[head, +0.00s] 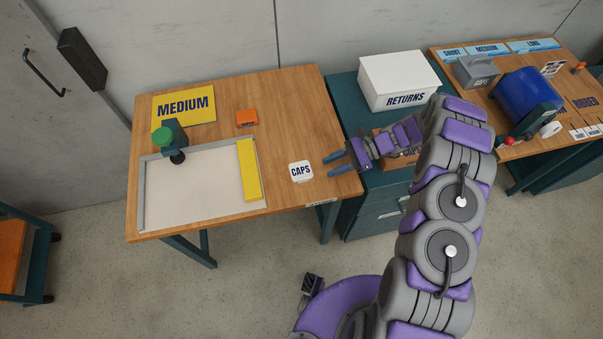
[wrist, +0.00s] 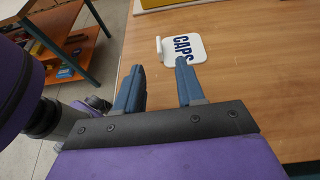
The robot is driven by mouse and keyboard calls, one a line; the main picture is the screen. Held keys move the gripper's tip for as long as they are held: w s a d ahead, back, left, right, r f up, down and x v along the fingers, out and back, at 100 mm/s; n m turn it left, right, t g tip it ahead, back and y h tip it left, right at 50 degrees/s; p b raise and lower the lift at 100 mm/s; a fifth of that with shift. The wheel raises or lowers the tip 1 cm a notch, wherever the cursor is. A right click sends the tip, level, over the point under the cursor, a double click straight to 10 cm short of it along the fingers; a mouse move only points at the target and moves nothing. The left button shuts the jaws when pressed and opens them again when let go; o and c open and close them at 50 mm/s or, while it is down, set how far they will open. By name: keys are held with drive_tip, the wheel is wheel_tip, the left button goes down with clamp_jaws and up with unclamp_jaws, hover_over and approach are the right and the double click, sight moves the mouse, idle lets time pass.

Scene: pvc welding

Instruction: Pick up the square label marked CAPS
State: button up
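The square white label marked CAPS (head: 301,171) lies near the right end of the wooden table, its dark letters facing up. In the wrist view the CAPS label (wrist: 196,48) is just beyond my fingertips, nearer the right finger, with a small raised white tab at its left side. My gripper (head: 336,163) is open and empty, to the right of the label at the table's right edge. In the wrist view my gripper (wrist: 160,68) has its two blue fingers spread apart. The right fingertip slightly overlaps the label's lower edge in that view; I cannot tell whether they touch.
The wooden table (head: 290,110) also bears a yellow MEDIUM sign (head: 184,104), an orange block (head: 246,118), a pale board (head: 195,190) with a yellow bar (head: 249,169), and a green-topped clamp (head: 163,137). A white RETURNS box (head: 398,80) stands on the teal cabinet (head: 350,92). Bare wood surrounds the label.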

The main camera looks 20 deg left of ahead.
sight(305, 177)
drive_tip(key=shift+b+x, duration=0.95)
drive_tip(key=shift+x, duration=3.35)
drive_tip(key=shift+r, duration=0.1)
drive_tip(key=shift+c, duration=0.4)
clamp_jaws()
